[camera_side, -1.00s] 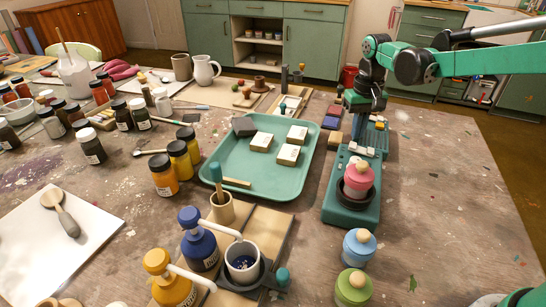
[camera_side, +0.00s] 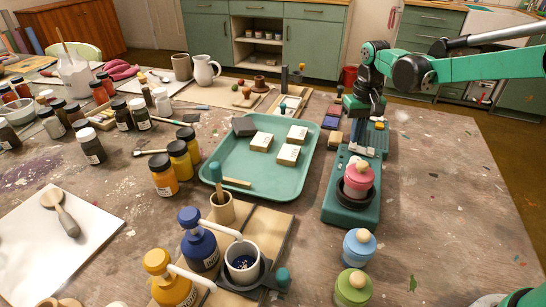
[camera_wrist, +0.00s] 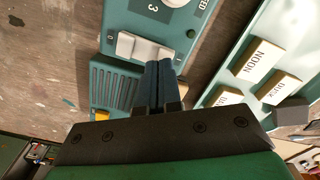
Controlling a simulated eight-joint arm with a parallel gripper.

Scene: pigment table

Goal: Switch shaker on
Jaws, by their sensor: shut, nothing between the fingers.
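The shaker is a green machine (camera_side: 345,212) right of the tray in the side view, with a pink lidded jar (camera_side: 359,176) in its dark holder. In the wrist view its end panel (camera_wrist: 115,85) shows a vent grille, a white rocker switch (camera_wrist: 135,45) and part of a dial marked 3. My gripper (camera_wrist: 158,65) is shut and empty, its dark blue fingertips at the right part of the rocker's near edge. I cannot tell whether they touch it, or which way the rocker is tipped. In the side view my gripper (camera_side: 358,130) is over the shaker's far end.
A green tray (camera_side: 225,160) with several labelled blocks lies close left of the shaker. A blue jar (camera_side: 359,248) and a green jar (camera_side: 353,290) stand in front of it. Coloured blocks (camera_side: 332,118) lie beyond it.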

